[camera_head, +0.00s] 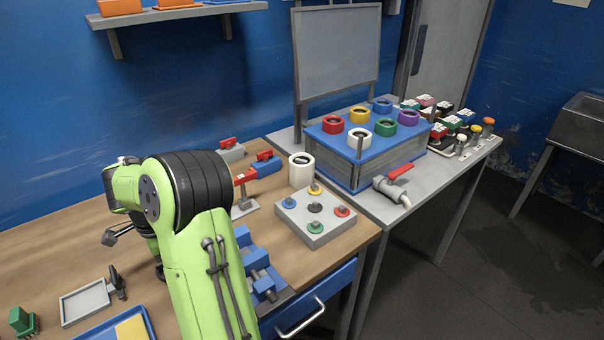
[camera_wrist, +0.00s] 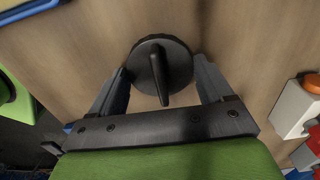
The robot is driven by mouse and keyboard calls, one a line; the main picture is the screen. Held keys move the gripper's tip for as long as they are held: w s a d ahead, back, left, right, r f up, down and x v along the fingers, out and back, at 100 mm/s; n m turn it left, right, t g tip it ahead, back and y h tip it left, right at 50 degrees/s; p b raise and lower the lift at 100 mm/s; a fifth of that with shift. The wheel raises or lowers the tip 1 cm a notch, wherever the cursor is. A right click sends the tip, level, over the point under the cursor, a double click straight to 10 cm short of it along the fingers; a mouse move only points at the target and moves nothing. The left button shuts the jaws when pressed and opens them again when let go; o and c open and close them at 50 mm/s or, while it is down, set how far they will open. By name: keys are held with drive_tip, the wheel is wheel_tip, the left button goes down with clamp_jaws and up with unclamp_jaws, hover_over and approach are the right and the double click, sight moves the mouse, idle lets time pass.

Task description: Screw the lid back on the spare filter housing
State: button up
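In the wrist view a round black lid (camera_wrist: 148,55) with a raised bar handle shows against the wooden table top. My gripper (camera_wrist: 162,72) has its two grey fingers wide apart, one on each side of the lid. The fingertips are very close to its rim; I cannot tell whether they touch it or whether the lid is resting or raised. In the head view my green arm hides the gripper and lid. A white open-topped cylinder (camera_head: 301,172), possibly the filter housing, stands upright near the back edge of the wooden table, right of my arm.
A grey box with coloured knobs (camera_head: 313,219) stands in front of the cylinder. A blue vise-like block (camera_head: 262,283) is by the front edge. A red-handled valve (camera_head: 245,178) is beside my arm. A grey tray (camera_head: 85,302) and blue tray (camera_head: 90,335) lie at left.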

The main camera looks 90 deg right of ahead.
drive_tip(key=c, duration=0.4)
drive_tip(key=shift+r+p, duration=2)
drive_tip(key=shift+r, duration=0.5)
